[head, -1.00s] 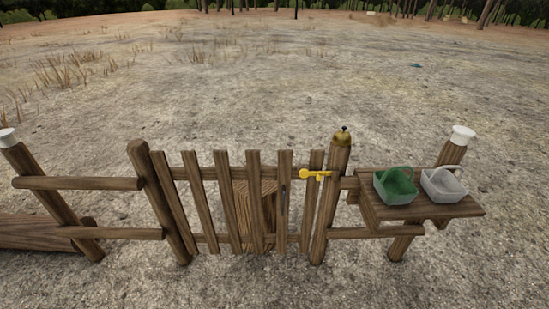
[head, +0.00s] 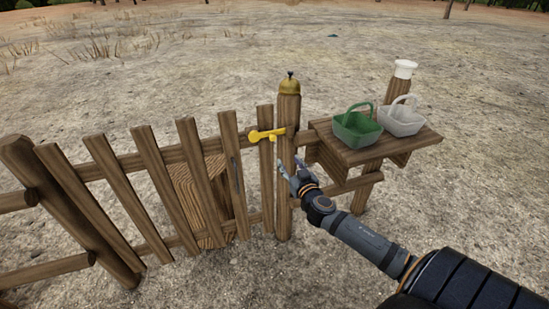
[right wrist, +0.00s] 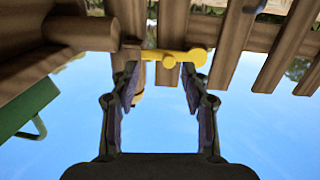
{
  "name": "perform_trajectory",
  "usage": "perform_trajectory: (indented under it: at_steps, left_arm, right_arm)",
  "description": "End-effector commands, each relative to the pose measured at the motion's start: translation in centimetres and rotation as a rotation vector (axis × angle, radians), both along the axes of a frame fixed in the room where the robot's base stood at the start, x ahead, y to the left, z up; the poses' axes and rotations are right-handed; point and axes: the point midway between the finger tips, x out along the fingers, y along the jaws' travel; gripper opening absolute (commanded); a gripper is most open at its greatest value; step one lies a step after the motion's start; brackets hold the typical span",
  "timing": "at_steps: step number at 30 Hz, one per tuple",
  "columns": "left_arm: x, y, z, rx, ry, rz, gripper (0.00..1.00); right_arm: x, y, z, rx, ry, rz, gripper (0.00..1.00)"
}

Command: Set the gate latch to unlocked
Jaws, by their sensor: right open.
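The yellow gate latch (head: 266,135) lies about level across the gap between the wooden gate (head: 178,165) and the latch post (head: 287,180). Its round end is on the gate side. A short peg sticks out from its bar. My right gripper (head: 290,175) is open and empty, in front of the post and below the latch. In the right wrist view, the latch (right wrist: 165,55) crosses just beyond the spread fingertips of the gripper (right wrist: 159,80), its peg appearing between them. I cannot tell whether they touch. My left gripper is out of view.
A brass bell (head: 289,86) sits on top of the latch post. A wooden shelf (head: 400,150) to the right carries a green basket (head: 355,127) and a white basket (head: 402,122). Fence rails extend left of the gate. Open ground lies behind.

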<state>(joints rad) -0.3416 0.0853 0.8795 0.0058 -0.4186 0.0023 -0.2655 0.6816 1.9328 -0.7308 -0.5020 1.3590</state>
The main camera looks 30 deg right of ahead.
Motion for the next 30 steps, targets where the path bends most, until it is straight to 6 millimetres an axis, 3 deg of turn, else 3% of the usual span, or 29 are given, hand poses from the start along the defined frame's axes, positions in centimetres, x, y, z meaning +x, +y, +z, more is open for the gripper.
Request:
perform_trajectory:
  at_steps: [3, 6, 11, 21, 30]
  left_arm:
    - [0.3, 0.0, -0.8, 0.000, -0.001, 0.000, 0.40]
    - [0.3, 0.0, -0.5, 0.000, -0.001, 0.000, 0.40]
    - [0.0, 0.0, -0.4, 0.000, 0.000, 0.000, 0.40]
    - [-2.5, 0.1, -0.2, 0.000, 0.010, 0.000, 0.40]
    - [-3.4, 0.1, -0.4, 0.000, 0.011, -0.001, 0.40]
  right_arm:
    - [0.1, 1.4, 2.5, 0.014, -0.072, 0.029, 0.46]
    - [0.2, 1.6, 3.2, 0.019, -0.083, 0.032, 0.46]
    - [1.7, 1.1, 3.3, 0.023, -0.084, 0.028, 0.46]
    - [8.5, -0.4, 3.4, 0.023, -0.081, 0.029, 0.46]
    - [10.4, -0.9, 3.1, 0.020, -0.080, 0.032, 0.46]
